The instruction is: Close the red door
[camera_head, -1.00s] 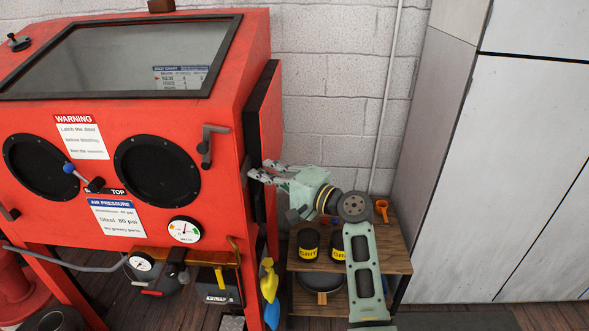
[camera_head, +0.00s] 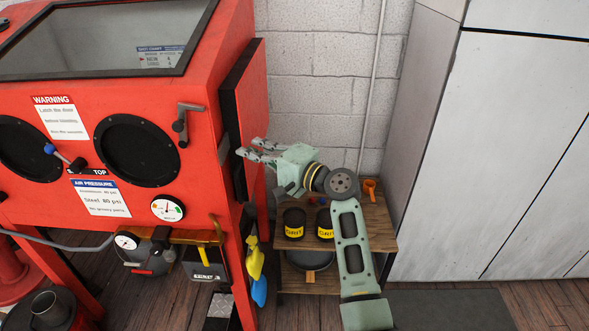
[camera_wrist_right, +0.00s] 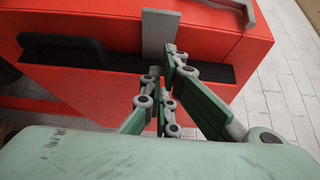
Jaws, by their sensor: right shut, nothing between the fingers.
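The red door (camera_head: 257,100) is on the right side of the red blast cabinet (camera_head: 110,90) in the head view. It stands ajar, with its dark inner edge showing beside the cabinet wall. My right gripper (camera_head: 248,153) is shut and empty, with its fingertips at the lower part of the door. I cannot tell whether they touch it. In the right wrist view my right gripper (camera_wrist_right: 165,85) shows its fingers close to a red panel (camera_wrist_right: 85,95), a dark strip and a grey plate (camera_wrist_right: 158,35). My left gripper is not in view.
A latch handle (camera_head: 183,118) is on the cabinet front. A wooden shelf (camera_head: 377,225) with black grit cans (camera_head: 294,222) and an orange scoop (camera_head: 370,187) stands below my right arm. Yellow and blue nozzles (camera_head: 255,260) hang beside the cabinet leg. Grey lockers (camera_head: 490,150) stand to the right.

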